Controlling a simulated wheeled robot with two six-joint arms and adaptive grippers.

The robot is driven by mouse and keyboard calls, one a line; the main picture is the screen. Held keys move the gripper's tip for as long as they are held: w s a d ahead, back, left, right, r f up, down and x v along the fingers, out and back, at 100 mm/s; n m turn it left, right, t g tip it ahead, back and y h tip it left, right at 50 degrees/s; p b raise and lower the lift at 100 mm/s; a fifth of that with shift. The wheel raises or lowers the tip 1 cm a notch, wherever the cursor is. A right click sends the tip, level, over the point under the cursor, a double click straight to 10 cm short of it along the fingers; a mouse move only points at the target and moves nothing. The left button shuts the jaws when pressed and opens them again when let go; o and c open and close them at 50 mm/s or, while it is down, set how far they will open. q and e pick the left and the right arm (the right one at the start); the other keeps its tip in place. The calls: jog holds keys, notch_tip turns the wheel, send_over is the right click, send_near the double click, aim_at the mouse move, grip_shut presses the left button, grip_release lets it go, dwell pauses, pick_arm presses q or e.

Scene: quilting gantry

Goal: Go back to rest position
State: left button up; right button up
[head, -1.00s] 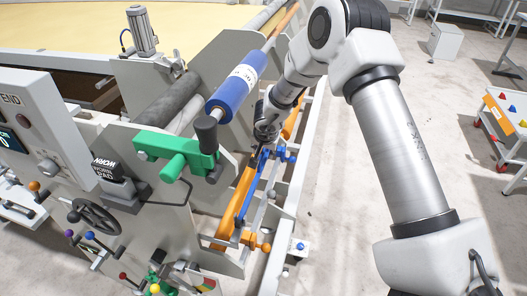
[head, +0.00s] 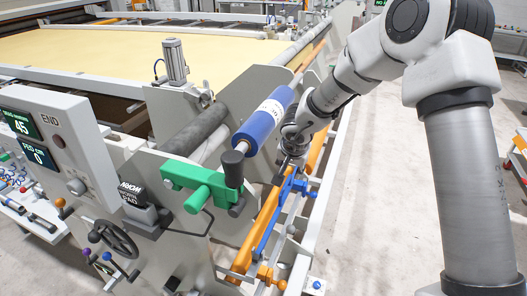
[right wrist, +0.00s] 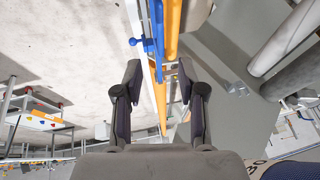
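My right arm comes in from the right in the head view. Its gripper (head: 288,164) hangs beside the machine's end frame, just above the blue lever bar (head: 272,222) and the orange roller (head: 258,222). In the right wrist view the two fingers of this gripper (right wrist: 160,72) stand wide apart. Nothing is gripped between them; the blue bar (right wrist: 158,30) and the orange roller (right wrist: 173,28) show beyond the gap. My left gripper is in neither view.
A blue roll (head: 262,128) with a white label and a green clamp (head: 200,180) sit close left of my right gripper. A control panel (head: 60,150) and handwheel (head: 115,238) stand at the left. The floor (head: 375,200) right of the machine is clear.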

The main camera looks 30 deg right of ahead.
jog(key=shift+f, duration=0.1)
jog(key=s+f+n+g+h, duration=0.1)
jog(key=s+f+n, duration=0.2)
jog(key=s+f, duration=0.5)
jog(key=s+f+n+g+h, duration=0.1)
jog(key=s+f+n+g, duration=0.15)
jog(key=s+f, duration=0.65)
jog(key=s+a+f+n+y, duration=0.2)
jog(key=s+a+f, duration=0.3)
jog(key=s, duration=0.3)
jog(key=s+a+f+n+y, duration=0.2)
jog(key=s+a+f, duration=0.4)
jog(key=s+a, duration=0.1)
jog(key=shift+s+f+g, duration=0.15)
jog(key=shift+s+g, duration=0.3)
jog(key=shift+s, duration=0.05)
jog(key=shift+n, duration=0.25)
